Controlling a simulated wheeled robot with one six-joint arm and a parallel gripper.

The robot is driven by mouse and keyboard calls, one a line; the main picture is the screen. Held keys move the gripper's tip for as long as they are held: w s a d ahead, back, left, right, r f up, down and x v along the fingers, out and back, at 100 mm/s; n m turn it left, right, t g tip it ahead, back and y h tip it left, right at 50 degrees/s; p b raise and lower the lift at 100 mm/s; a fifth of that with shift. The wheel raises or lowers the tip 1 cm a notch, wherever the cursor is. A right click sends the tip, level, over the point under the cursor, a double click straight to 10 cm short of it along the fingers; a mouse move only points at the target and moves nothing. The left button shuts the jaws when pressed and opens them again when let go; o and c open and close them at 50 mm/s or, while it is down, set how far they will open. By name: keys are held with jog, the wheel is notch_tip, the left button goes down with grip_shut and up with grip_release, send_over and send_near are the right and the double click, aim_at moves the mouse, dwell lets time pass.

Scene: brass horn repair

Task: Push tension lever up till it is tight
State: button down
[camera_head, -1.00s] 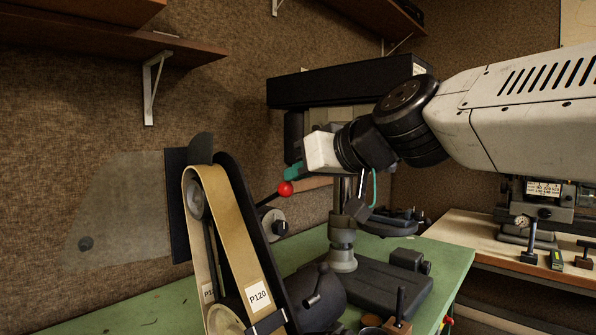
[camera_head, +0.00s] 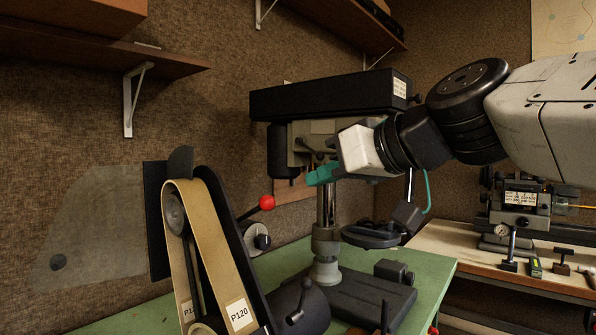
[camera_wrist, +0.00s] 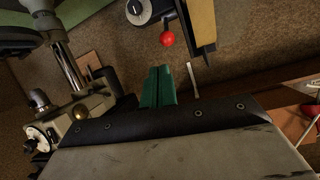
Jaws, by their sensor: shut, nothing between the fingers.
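The tension lever is a dark rod with a red ball knob (camera_head: 267,202) on the belt sander (camera_head: 212,250). In the head view it slants up to the right from the sander's side. The knob also shows in the wrist view (camera_wrist: 168,39), near the top middle. My gripper (camera_head: 318,177) has green fingers and is shut with nothing between them. In the head view it is up and to the right of the knob, apart from it. In the wrist view its fingertips (camera_wrist: 158,72) point toward the knob, with a gap between.
A drill press (camera_head: 330,100) stands right behind my gripper. A round dial (camera_head: 257,237) sits just below the knob. A shelf (camera_head: 90,50) hangs at upper left. A clear guard (camera_head: 90,225) is left of the sander. A second bench (camera_head: 480,250) is at right.

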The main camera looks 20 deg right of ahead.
jog(key=shift+s+d+f, duration=0.15)
jog(key=shift+s+d, duration=0.1)
jog(key=shift+s, duration=0.4)
jog(key=s+d+f+m+g+h, duration=0.1)
jog(key=s+f+g, duration=0.2)
jog(key=f, duration=0.6)
jog(key=s+d+f+m+g+h, duration=0.1)
jog(key=s+f+g, duration=0.3)
jog(key=f, duration=0.5)
jog(key=s+d+f+g+h, duration=0.1)
jog(key=s+f+g+h, duration=0.2)
jog(key=f, duration=0.6)
jog(key=shift+s+d+m+g, duration=0.25)
jog(key=shift+s+m+g, duration=0.15)
jog(key=shift+s+g, duration=0.5)
